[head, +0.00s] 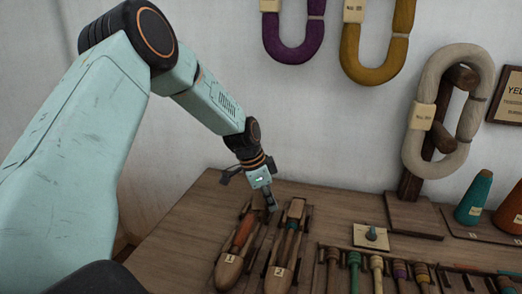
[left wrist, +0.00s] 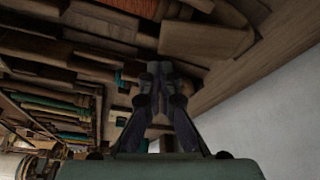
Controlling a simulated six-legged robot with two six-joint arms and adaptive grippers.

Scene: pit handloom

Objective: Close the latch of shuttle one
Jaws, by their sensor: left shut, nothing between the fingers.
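Shuttle one (head: 231,264), a wooden boat shape marked 1 with a reddish-orange bobbin (head: 243,231) inside, lies on the wooden bench. Shuttle two (head: 280,276), marked 2, lies just to its right. My left gripper (head: 271,206) is shut and empty, pointing down near the far ends of the two shuttles, between them in the head view. I cannot tell whether it touches either one. Its closed fingers also show in the left wrist view (left wrist: 154,76). The latch of shuttle one is too small or hidden to make out. My right gripper is not in view.
A small plate with a knob (head: 371,236) sits right of the shuttles. A post with a pale yarn hank (head: 416,148) and thread cones (head: 474,198) stand at right. The wall is close behind.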

